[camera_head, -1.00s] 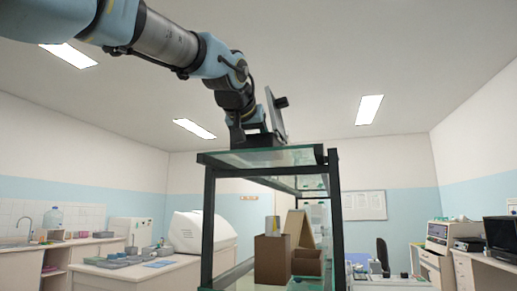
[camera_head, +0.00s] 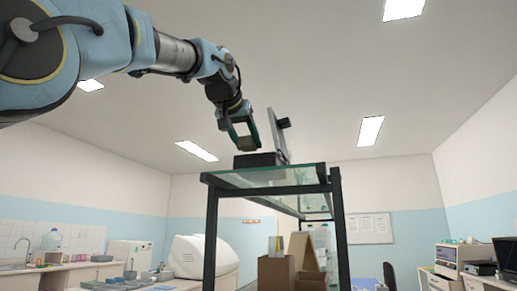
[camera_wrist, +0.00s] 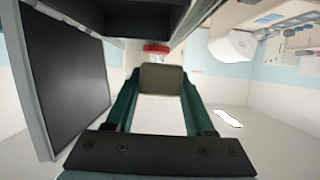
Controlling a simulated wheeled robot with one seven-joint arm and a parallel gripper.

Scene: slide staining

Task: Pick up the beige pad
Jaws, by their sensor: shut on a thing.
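My gripper (camera_head: 243,138) is shut on the beige pad (camera_head: 247,144), which looks dull brownish in the head view. In the wrist view the pad (camera_wrist: 161,78) sits between the fingertips (camera_wrist: 160,84) as an olive-beige block with rounded corners. The gripper and pad are above the glass top (camera_head: 225,178) of a black-framed shelf, just above and left of a dark device base (camera_head: 259,160). The pad looks clear of the base in the head view.
A tilted flat panel (camera_head: 278,135) stands right beside my gripper; its dark face (camera_wrist: 68,75) fills the left of the wrist view. A red round part (camera_wrist: 157,48) shows behind the pad. Brown boxes (camera_head: 275,272) stand lower inside the shelf. Space above the shelf is free.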

